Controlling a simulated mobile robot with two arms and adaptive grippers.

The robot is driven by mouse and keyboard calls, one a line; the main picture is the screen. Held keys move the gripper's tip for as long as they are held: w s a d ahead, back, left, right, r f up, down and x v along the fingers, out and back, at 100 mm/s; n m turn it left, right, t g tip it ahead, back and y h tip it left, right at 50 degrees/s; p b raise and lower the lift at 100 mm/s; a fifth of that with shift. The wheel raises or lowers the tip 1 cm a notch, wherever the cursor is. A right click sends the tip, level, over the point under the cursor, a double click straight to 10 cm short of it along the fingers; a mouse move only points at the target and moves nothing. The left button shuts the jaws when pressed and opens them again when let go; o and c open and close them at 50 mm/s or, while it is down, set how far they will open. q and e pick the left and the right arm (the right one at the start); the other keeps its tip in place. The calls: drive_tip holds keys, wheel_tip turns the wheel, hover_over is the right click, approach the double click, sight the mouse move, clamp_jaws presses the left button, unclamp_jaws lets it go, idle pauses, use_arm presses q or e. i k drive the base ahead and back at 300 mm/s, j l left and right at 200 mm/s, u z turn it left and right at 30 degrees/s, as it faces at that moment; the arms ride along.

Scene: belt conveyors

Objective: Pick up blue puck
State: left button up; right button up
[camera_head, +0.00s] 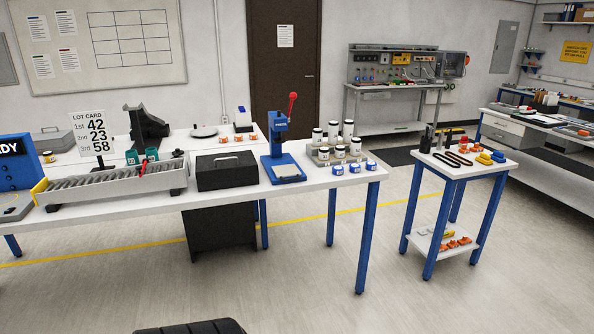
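Three small blue pucks, a left one (338,169), a middle one (354,168) and a right one (371,165), sit in a row near the right front corner of the white table (318,181). Each is blue with a pale patch on it. They stand apart from one another, in front of a group of white jars with dark lids (340,152). Neither of my grippers is in view.
A blue press (279,150) with a red-knobbed lever stands left of the jars. A black box (226,172) and a long grey rack (115,185) are further left. A blue-legged cart (462,170) stands to the right. Floor in front is clear.

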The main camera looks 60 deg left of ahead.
sight(337, 170)
drive_tip(key=u, duration=1.75)
drive_tip(key=i+l+u, duration=0.15)
drive_tip(key=i+l, duration=0.65)
drive_tip(key=i, duration=0.1)
